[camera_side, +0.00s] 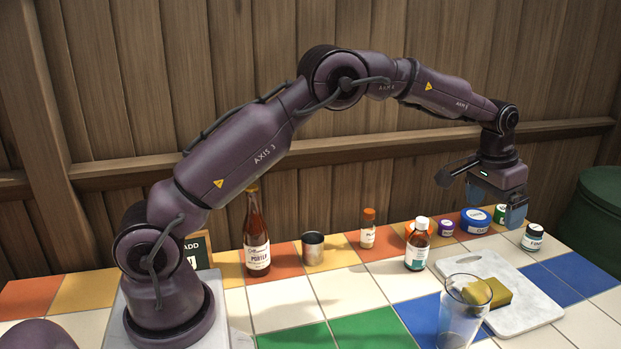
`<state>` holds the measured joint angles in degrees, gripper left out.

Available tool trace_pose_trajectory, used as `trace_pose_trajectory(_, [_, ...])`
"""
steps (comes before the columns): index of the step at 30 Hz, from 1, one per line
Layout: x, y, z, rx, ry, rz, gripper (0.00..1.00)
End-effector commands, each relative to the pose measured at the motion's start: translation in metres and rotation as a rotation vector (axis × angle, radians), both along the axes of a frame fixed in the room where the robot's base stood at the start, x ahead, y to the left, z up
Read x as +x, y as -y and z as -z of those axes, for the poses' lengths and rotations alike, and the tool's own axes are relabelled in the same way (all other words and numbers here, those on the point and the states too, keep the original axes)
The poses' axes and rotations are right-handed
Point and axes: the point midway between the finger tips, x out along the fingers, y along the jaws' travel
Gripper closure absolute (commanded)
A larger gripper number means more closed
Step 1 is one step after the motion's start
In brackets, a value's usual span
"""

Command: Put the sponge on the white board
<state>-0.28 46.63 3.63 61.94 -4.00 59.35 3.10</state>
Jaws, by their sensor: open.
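The sponge (498,291), yellow with a darker green side, lies on the white board (525,313). Its left part shows through the rim of a clear glass in front of it. The white board is a marble-like slab lying flat at the right of the tiled table, its left part partly hidden by the glass. My gripper (507,213) is open and empty, pointing down, well above the board and the sponge and apart from both.
The clear glass (455,325) stands at the board's front left. A brown medicine bottle (417,250) stands left of the board. Several small jars, such as a blue-lidded tub (475,221), line the back. A porter bottle (256,235) and metal cup (313,248) stand further left. The front-middle tiles are clear.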

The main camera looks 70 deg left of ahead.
Motion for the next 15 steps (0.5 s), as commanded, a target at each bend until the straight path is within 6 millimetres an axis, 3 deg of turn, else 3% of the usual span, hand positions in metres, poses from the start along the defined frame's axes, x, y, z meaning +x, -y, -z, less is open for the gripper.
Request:
trace_pose_trajectory(1, [-0.015, 0.001, -0.029, -0.003, 0.023, -0.003, 0.06])
trace_pose_trajectory(6, [-0.076, 0.005, -0.093, -0.01, 0.075, -0.004, 0.06])
trace_pose_trajectory(10, [-0.132, 0.009, -0.128, -0.012, 0.116, -0.002, 0.06])
trace_pose_trajectory(15, [-0.21, 0.013, -0.15, -0.012, 0.169, 0.002, 0.06])
